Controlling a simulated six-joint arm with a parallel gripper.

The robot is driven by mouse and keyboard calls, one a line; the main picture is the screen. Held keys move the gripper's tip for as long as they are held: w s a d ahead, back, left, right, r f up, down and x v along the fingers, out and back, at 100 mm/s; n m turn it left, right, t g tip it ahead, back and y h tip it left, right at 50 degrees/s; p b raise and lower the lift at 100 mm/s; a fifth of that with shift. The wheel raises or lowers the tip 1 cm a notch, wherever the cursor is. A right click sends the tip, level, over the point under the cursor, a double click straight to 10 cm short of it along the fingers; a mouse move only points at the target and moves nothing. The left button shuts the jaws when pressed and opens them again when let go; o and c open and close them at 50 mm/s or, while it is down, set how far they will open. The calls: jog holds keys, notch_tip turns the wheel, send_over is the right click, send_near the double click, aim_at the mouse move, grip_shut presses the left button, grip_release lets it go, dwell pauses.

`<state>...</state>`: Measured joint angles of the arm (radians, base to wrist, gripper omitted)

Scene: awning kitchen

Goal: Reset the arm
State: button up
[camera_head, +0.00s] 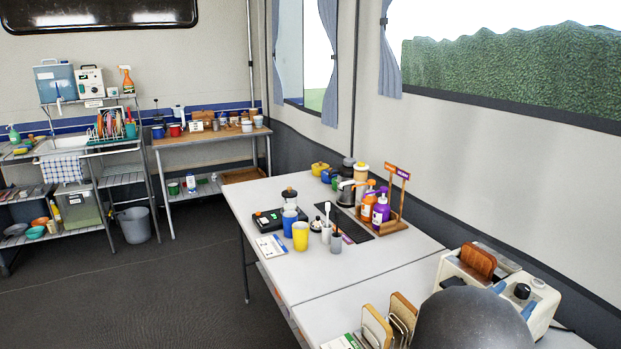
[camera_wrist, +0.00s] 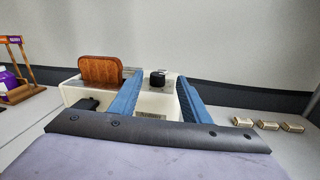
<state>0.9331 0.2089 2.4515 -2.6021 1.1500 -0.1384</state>
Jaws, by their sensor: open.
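My gripper (camera_wrist: 158,88) shows in the wrist view as two blue fingers standing apart, with nothing held between them. Beyond the fingers stands a cream toaster (camera_wrist: 78,93) with a brown slice of toast (camera_wrist: 100,70) sticking out of its top and a black knob (camera_wrist: 157,78). I cannot tell how far the fingertips are from the toaster. In the head view the toaster (camera_head: 541,309) stands at the lower right, partly hidden by a rounded dark grey part of my arm.
A toast rack (camera_head: 377,328) stands on the near table, left of the toaster. Farther back are a yellow cup (camera_head: 300,236), a black scale (camera_head: 268,219) and a wooden bottle caddy (camera_head: 398,226). Several small packets (camera_wrist: 267,125) lie right of the fingers. Open floor lies left of the tables.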

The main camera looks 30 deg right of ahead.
jog(key=w+a+f+m+g+y+p, duration=0.1)
jog(key=w+a+f+m+y+p, duration=0.15)
jog(key=a+m, duration=0.4)
jog(key=w+a+f+m+g+y+p, duration=0.1)
jog(key=w+a+m+y, duration=0.25)
jog(key=a, duration=0.65)
jog(key=w+a+f+m+y+p, duration=0.15)
jog(key=a+m+y, duration=0.25)
jog(key=a, duration=0.4)
jog(key=s+a+f+m+y+b, duration=0.2)
jog(key=s+a+f+y+b, duration=0.15)
jog(key=a+f, duration=0.55)
jog(key=s+a+f+m+y+b, duration=0.2)
jog(key=a+f+y+b, duration=0.3)
jog(key=a, duration=0.8)
notch_tip(320, 180, up, 19)
jog(key=p, duration=2.3)
notch_tip(320, 180, down, 6)
jog(key=b, duration=0.7)
jog(key=shift+w+m+g+h, duration=0.2)
jog(key=shift+m+g+h, duration=0.1)
jog(key=shift+g+h, duration=0.1)
jog(key=shift+d, duration=0.1)
